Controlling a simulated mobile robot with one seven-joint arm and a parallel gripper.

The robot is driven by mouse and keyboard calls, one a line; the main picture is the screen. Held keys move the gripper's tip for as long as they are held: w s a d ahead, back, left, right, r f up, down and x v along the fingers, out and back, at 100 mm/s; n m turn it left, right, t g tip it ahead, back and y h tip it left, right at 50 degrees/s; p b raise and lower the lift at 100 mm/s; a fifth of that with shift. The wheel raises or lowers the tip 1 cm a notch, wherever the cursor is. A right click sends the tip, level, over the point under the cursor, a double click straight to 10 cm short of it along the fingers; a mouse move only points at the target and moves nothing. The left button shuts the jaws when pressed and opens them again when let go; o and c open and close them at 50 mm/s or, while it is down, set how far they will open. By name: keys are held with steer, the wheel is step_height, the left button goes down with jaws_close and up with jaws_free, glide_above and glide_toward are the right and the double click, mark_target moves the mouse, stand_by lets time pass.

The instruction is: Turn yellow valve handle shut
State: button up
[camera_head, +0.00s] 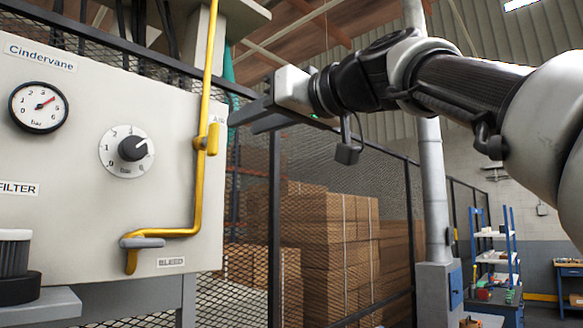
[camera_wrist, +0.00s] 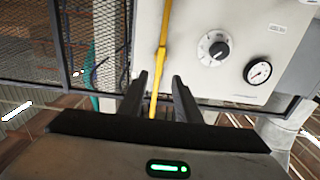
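The yellow valve handle (camera_head: 212,138) is a short upright bar on the yellow pipe at the panel's right edge, lying along the pipe. A partly hidden label beginning "AI" is beside it. In the wrist view, a thicker yellow part (camera_wrist: 161,60) on the pipe appears to be this handle, just beyond my fingertips. My gripper (camera_head: 243,120) is open and empty, to the right of and slightly above the handle in the head view. In the wrist view its two dark fingers (camera_wrist: 160,78) are apart, with the yellow pipe showing between them.
The pale panel (camera_head: 80,210) carries a gauge (camera_head: 38,107), a round knob (camera_head: 132,149) and a grey lever (camera_head: 142,243) near the "BLEED" label. A mesh fence (camera_head: 274,190) stands to the right of the panel, with stacked cartons (camera_head: 325,235) behind it.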

mark_target(217, 135)
steer(key=p+x, duration=0.3)
steer(key=x, duration=0.7)
steer(key=shift+w, duration=0.1)
jaws_close()
